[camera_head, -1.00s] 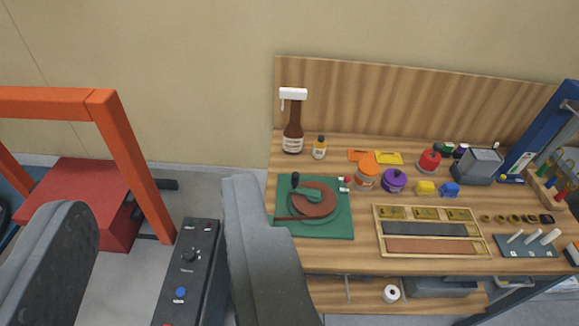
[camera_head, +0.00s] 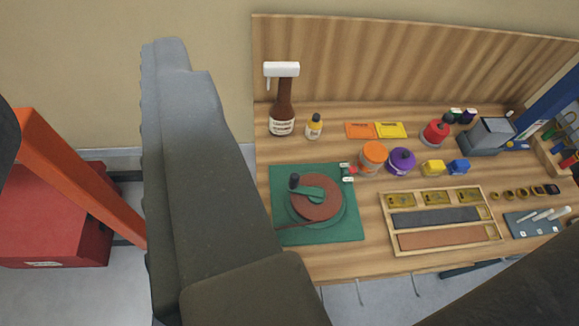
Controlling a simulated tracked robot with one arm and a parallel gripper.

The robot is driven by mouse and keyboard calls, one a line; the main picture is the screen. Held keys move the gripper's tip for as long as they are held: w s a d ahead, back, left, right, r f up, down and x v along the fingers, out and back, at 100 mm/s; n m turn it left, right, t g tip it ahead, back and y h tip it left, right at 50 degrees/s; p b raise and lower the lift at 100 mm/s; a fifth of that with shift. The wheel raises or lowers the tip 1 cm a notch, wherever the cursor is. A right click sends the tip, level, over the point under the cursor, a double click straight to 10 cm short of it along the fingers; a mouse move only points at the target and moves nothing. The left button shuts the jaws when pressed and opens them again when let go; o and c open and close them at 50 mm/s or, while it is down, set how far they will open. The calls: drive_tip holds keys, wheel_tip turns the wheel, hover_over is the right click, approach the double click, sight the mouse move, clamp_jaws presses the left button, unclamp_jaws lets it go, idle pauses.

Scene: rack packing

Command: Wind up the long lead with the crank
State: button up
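A green base plate (camera_head: 350,228) lies on the left part of the wooden bench. On it is a round reel with a reddish-brown disc or coil (camera_head: 326,207). A short green crank (camera_head: 308,191) lies across its top, with an upright black knob (camera_head: 294,182) at its left end. A thin brown lead (camera_head: 285,226) runs out from the reel's lower left; its far end is hidden by my grey finger. My gripper (camera_head: 85,72) is open, well left of the reel and nearer the camera. Nothing shows between its fingers; the left finger is mostly out of frame.
Behind the reel stand a brown bottle (camera_head: 283,118) and a small yellow bottle (camera_head: 314,127). Orange (camera_head: 373,158) and purple (camera_head: 401,160) jars stand to its right. A wooden tray (camera_head: 440,245) lies further right. A red box (camera_head: 50,230) and orange frame (camera_head: 75,175) are at left.

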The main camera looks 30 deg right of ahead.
drive_tip(key=shift+o, duration=0.6)
drive_tip(key=w+a+f+m+t+y+b, duration=0.1)
drive_tip(key=w+a+t, duration=0.15)
drive_tip(key=w, duration=0.65)
drive_tip(key=w+a+f+m+t+y+b, duration=0.1)
drive_tip(key=w+a, duration=0.3)
drive_tip(key=w, duration=0.4)
drive_tip(key=w+d+f+m+h+b, duration=0.2)
drive_tip(key=w+d+f+m+h, duration=0.2)
drive_tip(key=w+f+m+h, duration=0.55)
drive_tip(key=m+g+h+b, duration=0.35)
drive_tip(key=g+h, duration=0.65)
drive_tip(key=g, duration=0.5)
approach(290, 180)
drive_tip(key=b+x, duration=0.1)
drive_tip(key=x, duration=1)
drive_tip(key=shift+d, duration=0.15)
